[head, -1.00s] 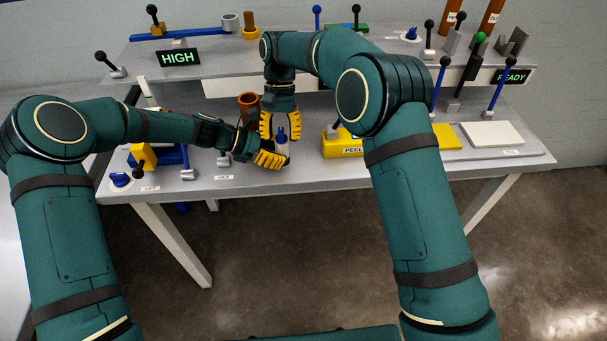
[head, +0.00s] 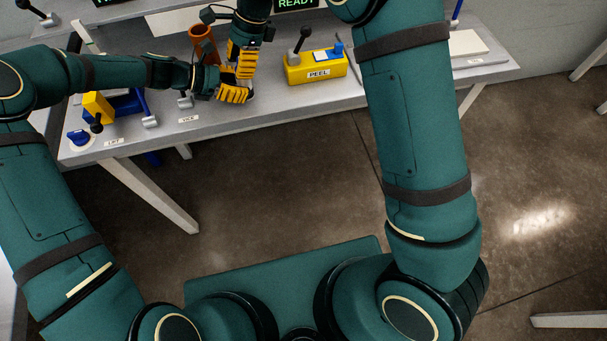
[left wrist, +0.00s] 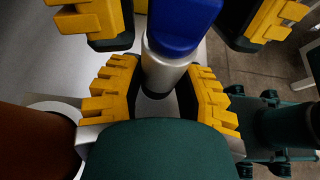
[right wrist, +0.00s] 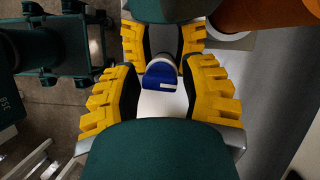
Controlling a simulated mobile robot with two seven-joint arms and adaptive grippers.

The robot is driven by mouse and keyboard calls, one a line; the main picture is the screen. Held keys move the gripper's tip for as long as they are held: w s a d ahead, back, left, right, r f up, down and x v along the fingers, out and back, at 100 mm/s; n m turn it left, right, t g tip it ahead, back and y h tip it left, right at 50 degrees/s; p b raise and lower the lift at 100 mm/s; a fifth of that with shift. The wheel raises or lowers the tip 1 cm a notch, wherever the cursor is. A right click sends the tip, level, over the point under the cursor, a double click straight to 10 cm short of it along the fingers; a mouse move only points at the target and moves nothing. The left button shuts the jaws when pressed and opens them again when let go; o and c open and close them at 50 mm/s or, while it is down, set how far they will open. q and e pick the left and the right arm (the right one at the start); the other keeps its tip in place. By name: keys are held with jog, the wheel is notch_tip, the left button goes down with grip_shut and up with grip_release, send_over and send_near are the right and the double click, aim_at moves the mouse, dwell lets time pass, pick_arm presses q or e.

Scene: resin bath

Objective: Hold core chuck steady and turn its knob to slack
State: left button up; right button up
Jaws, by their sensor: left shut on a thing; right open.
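The core chuck is a silver cylinder (left wrist: 165,72) with a blue knob (right wrist: 163,76) on its top. My left gripper (head: 238,92) is shut on the silver body from the side, above the table's front edge. In the left wrist view its two yellow fingers press on both sides of the cylinder. My right gripper (head: 241,66) points down from above. It is open, with its fingers (right wrist: 165,68) on either side of the blue knob and gaps between them and it. In the head view the grippers hide most of the chuck.
A brown cup (head: 203,45) stands close behind the grippers. A yellow PEEL box (head: 316,68) with a black-knobbed lever is to the right. A blue and yellow fixture (head: 122,104) and a blue dial (head: 78,137) are to the left.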

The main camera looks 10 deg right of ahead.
jog(key=m+t, duration=0.1)
jog(key=m, duration=0.2)
jog(key=shift+s+a, duration=0.1)
jog(key=d+r+m, duration=0.1)
jog(key=d+r, duration=0.3)
jog(key=r, duration=0.7)
jog(key=s+a+r+n, duration=0.1)
jog(key=s+a+n, duration=0.4)
jog(key=s+a, duration=0.1)
jog(key=s+d+f+n+t+h, duration=0.1)
jog(key=d+f+n, duration=0.2)
jog(key=f, duration=0.6)
jog(key=s+d+f+n, duration=0.1)
jog(key=d+f+n, duration=0.15)
jog(key=f, duration=0.55)
jog(key=s+d+f+n, duration=0.3)
jog(key=s+f, duration=0.3)
jog(key=f, duration=0.2)
jog(key=s+d+f+n, duration=0.3)
jog(key=s+f, duration=0.4)
jog(key=f, duration=0.1)
jog(key=shift+f, duration=0.2)
jog(key=shift+d+n, duration=0.1)
jog(key=shift+n, duration=0.15)
